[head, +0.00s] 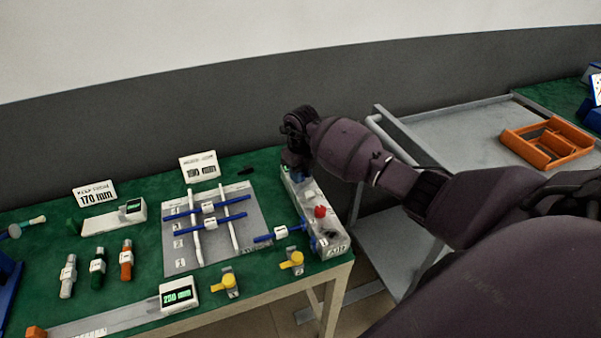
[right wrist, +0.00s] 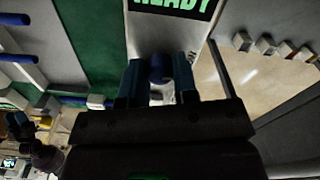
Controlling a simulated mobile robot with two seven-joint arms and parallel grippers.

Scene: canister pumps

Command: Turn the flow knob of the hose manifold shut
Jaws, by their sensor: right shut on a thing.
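A long pale grey unit (head: 328,240), which looks like the hose manifold, stands along the right end of the green table. It carries a red knob (head: 320,211), and a blue hose end (head: 264,238) meets its left side near the front. My right gripper (head: 295,172) points down at the unit's far end and hides most of what it holds. In the right wrist view, the two fingers of my right gripper (right wrist: 158,80) are shut on a round blue knob (right wrist: 160,66) on the pale unit. The knob's turn angle cannot be told.
A grey board (head: 183,258) with blue and white tubes lies left of the unit. Yellow valves (head: 292,260) stand near the front edge. A grey cart (head: 460,125) with an orange tray (head: 550,143) stands at right, past a gap. A dark wall rises behind.

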